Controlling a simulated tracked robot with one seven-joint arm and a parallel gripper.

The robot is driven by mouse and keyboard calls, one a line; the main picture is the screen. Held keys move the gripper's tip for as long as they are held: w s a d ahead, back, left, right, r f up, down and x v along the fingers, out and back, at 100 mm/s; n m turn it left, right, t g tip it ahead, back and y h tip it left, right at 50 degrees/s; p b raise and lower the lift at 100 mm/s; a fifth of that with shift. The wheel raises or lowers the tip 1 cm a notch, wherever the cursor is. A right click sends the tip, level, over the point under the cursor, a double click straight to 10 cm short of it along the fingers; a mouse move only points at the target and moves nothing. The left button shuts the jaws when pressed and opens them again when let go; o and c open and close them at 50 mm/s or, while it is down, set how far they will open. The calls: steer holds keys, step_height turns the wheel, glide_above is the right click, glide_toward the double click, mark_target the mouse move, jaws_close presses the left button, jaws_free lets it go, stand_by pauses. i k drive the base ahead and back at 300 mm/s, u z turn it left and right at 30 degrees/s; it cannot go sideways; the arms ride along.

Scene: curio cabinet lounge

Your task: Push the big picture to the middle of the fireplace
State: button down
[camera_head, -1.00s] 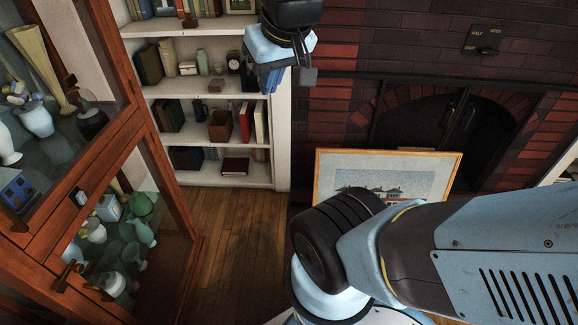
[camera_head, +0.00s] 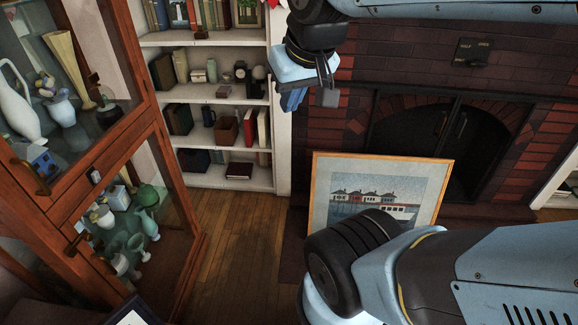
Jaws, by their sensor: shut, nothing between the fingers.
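The big picture (camera_head: 427,171) has a light wooden frame, a pale mat and a print of houses by water. It leans upright on the floor in front of the left part of the fireplace (camera_head: 440,128). My arm hides its lower right part. My gripper (camera_head: 310,98) is at the upper middle, above and left of the picture, in front of the bookshelf's right edge and the brick. It points down, shut and empty, apart from the picture.
A white bookshelf (camera_head: 281,150) with books and ornaments stands at the back left. A wooden glass cabinet (camera_head: 165,190) full of vases is at the left. Bare wood floor (camera_head: 232,235) lies between the cabinet and picture. A switch plate (camera_head: 473,52) is on the brick.

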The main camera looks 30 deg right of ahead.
mark_target(411, 190)
steer(key=z, duration=0.2)
steer(key=i, duration=0.95)
steer(key=u, duration=0.15)
